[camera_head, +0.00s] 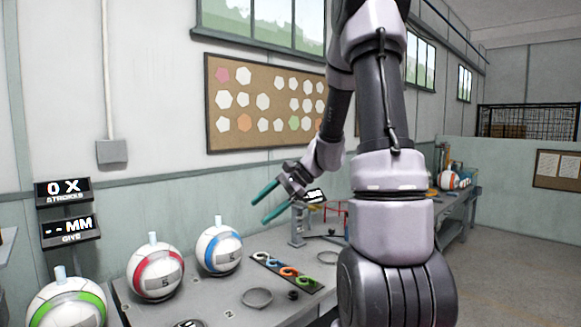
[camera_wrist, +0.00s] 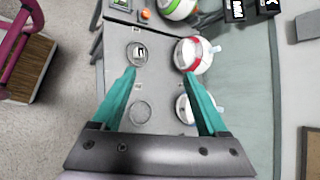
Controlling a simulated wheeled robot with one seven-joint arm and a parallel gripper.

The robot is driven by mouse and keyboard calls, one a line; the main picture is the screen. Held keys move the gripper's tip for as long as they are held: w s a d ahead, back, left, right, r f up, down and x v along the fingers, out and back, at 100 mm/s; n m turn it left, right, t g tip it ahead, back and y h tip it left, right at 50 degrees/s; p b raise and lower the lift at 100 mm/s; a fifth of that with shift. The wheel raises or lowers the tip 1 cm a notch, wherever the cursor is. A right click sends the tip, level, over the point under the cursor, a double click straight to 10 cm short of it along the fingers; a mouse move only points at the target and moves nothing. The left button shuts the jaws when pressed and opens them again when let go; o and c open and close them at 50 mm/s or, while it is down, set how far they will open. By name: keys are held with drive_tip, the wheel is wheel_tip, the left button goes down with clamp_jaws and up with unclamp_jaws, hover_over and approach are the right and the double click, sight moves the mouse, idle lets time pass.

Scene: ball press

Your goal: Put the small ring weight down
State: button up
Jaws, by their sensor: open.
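My gripper (camera_head: 258,210) is open above the workbench, its two teal fingers spread. In the wrist view the gripper (camera_wrist: 160,74) shows nothing between its fingers, only the bench further off. A small dark ring-like piece (camera_head: 293,295) lies on the bench to the right of a larger grey ring (camera_head: 257,298); it may be the small ring weight, but it is too small to be sure. The larger ring also shows in the wrist view (camera_wrist: 140,112). My gripper is well above both and touches neither.
Red (camera_head: 155,272), blue (camera_head: 219,249) and green (camera_head: 67,304) striped balls stand on the bench (camera_head: 222,290). A dark tray (camera_head: 258,258) with coloured hooked pieces lies beside the rings. Display boxes (camera_head: 69,228) stand at left. Bare bench shows around the larger ring.

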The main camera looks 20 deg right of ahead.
drive_tip(key=s+r+n+t+h, duration=0.1)
drive_tip(key=s+r+n+h, duration=0.2)
drive_tip(key=s+r, duration=0.4)
drive_tip(key=s+r+n+t+h, duration=0.2)
drive_tip(key=s+r+n+h, duration=0.2)
drive_tip(key=s, duration=0.9)
wheel_tip(320, 180, up, 4)
drive_tip(key=shift+a+f+n, duration=0.2)
drive_tip(key=shift+a+n, duration=0.25)
drive_tip(key=shift+n, duration=0.75)
